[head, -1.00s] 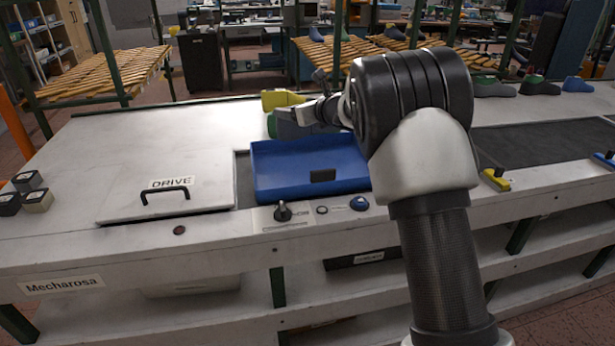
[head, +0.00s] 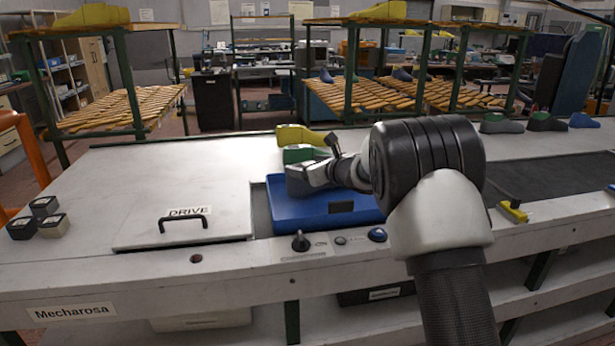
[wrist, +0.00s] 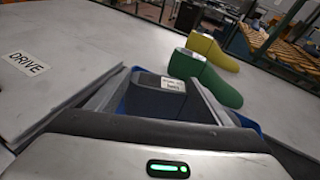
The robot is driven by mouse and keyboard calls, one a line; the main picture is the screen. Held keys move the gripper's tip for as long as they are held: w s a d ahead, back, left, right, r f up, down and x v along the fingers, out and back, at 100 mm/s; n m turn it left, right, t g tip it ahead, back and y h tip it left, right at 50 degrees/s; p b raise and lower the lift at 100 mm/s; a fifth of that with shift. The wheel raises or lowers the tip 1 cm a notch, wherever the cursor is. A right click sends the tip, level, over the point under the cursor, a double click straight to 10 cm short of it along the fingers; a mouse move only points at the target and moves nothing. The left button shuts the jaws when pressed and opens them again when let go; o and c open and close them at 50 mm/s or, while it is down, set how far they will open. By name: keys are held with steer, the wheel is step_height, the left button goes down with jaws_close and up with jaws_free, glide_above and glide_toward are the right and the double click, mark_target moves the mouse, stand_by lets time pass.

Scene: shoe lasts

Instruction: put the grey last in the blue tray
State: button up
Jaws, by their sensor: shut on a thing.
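The grey last (head: 298,182) is in my gripper (head: 312,174), over the back left part of the blue tray (head: 330,214) in the head view. In the wrist view my gripper (wrist: 155,98) has its two fingers on either side of the dark grey last (wrist: 150,100), which has a small white label. Blue tray edges (wrist: 246,122) show outside the fingers. My gripper hides part of the last and of the tray. I cannot tell whether the last touches the tray floor.
A green last (head: 303,154) and a yellow last (head: 300,135) stand just behind the tray. The DRIVE hatch (head: 185,230) with its black handle is on the left. A knob (head: 300,241) and buttons are in front. The left rear bench top is clear.

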steer(key=shift+f, duration=1)
steer(key=shift+f+b, duration=0.2)
steer(key=shift+b, duration=0.15)
steer(key=o, duration=2.1)
